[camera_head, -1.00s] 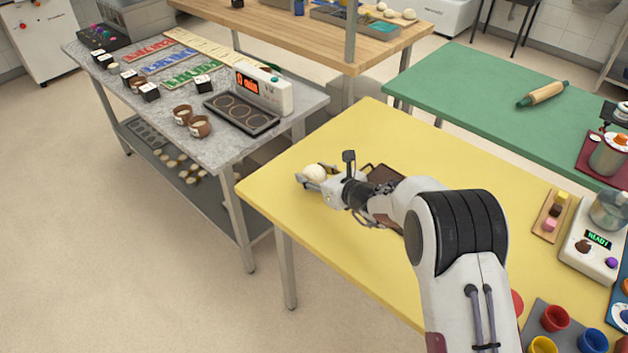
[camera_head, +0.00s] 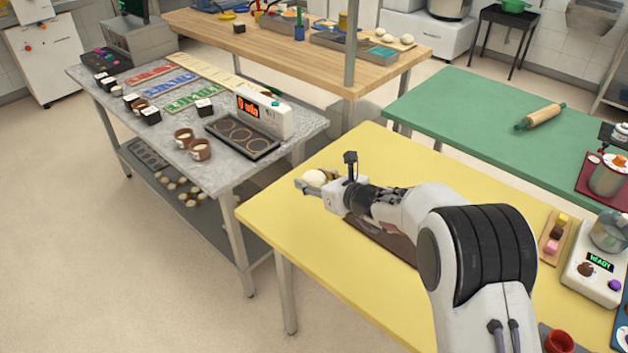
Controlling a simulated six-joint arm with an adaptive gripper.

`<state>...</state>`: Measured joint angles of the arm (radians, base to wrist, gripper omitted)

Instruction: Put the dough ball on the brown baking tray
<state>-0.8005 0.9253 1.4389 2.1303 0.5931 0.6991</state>
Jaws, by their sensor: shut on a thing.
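The dough ball (camera_head: 315,179) is white and round and sits between the fingers of my gripper (camera_head: 313,184). My gripper is shut on it over the left part of the yellow table, near its far left edge. I cannot tell how high the ball is above the table. The brown baking tray (camera_head: 399,247) lies on the yellow table below my arm, to the right of the gripper. Most of the tray is hidden by my arm.
The yellow table (camera_head: 290,225) is clear in front of the gripper. A small board with coloured pieces (camera_head: 552,238) and a white scale-like device (camera_head: 595,272) stand at its right. A grey table (camera_head: 205,165) holds a device with round moulds (camera_head: 243,135). A green table (camera_head: 470,115) bears a rolling pin (camera_head: 541,117).

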